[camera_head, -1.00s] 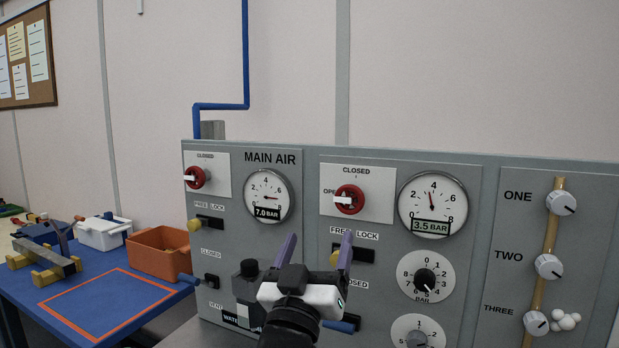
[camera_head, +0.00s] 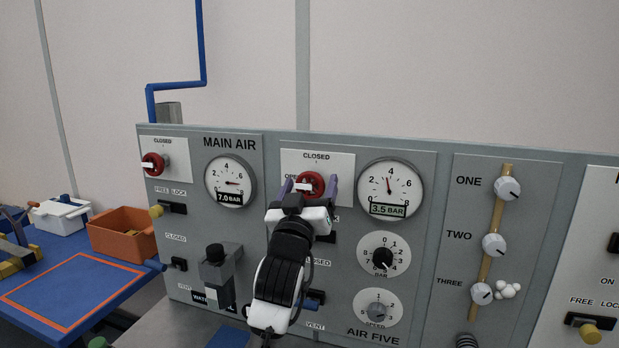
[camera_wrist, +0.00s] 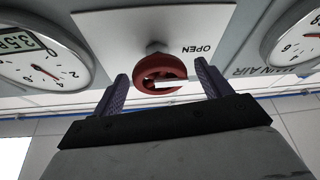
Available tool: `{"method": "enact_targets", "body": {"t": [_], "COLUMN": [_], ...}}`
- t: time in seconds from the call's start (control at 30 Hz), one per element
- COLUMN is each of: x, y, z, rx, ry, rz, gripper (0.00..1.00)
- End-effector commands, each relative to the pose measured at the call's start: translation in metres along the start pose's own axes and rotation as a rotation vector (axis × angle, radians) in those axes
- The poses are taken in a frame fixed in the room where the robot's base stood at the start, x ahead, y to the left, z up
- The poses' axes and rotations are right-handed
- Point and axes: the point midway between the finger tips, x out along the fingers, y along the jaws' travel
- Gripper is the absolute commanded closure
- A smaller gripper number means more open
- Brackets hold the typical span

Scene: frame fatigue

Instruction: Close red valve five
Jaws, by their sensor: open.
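Red valve five (camera_head: 313,180) is the round red knob on the AIR FIVE panel, on a white plate (camera_head: 338,165) marked CLOSED above and OPEN at the left. Its white pointer bar lies about level, toward OPEN. My gripper (camera_head: 309,187) is open in front of it, with one purple finger at each side of the knob. In the wrist view the red knob (camera_wrist: 158,69) sits between the spread fingers, nearer their tips. I see gaps on both sides and cannot tell any contact. My gripper partly covers the plate's lower part.
A similar red valve (camera_head: 157,160) is on the MAIN AIR panel at the left. The 3.5 BAR gauge (camera_head: 390,188) is close right of valve five. A dark block (camera_head: 215,262) protrudes at lower left. A blue table (camera_head: 75,290) with an orange bin (camera_head: 122,232) stands left.

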Motion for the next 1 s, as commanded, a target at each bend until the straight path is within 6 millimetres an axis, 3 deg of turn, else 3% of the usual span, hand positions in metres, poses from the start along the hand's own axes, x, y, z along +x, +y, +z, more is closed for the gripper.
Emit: {"method": "enact_targets", "body": {"t": [0.37, 0.73, 1.0], "x": [0.0071, 0.0069, 0.0061], "y": [-0.0002, -0.0003, -0.0009], "z": [0.0005, 0.0003, 0.0019], "rx": [0.0, 0.0, 0.027], "ry": [0.001, 0.0, 0.001], "rz": [0.0, 0.0, 0.011], "gripper": [0.23, 0.68, 0.68]}}
